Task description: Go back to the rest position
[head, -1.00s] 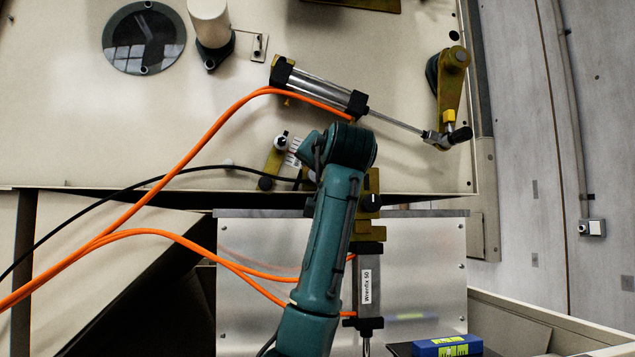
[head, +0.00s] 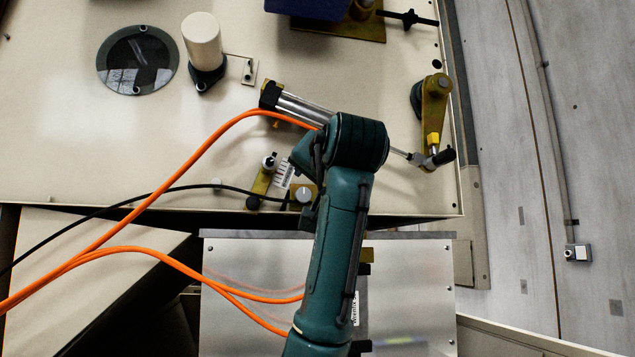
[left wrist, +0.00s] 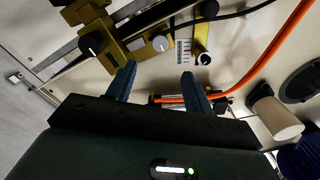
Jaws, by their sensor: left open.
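My left gripper (left wrist: 157,86) shows in the left wrist view with its two blue-grey fingers apart and nothing between them. Behind the fingers is the machine panel with an ochre bracket (left wrist: 110,35), its knobs and a small scale label. I cannot see the fingers touching any of these. In the head view my left arm comes up from the bottom and bends over the cylinder; its fingers cannot be made out there. My right gripper is in neither view.
A metal cylinder (head: 303,109) with a rod leads to an ochre lever (head: 435,100). Orange hoses (head: 180,185) and a black cable (head: 120,203) cross the left side. A white post (head: 202,40) and a dark round window (head: 137,60) stand further back. A grey wall is at right.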

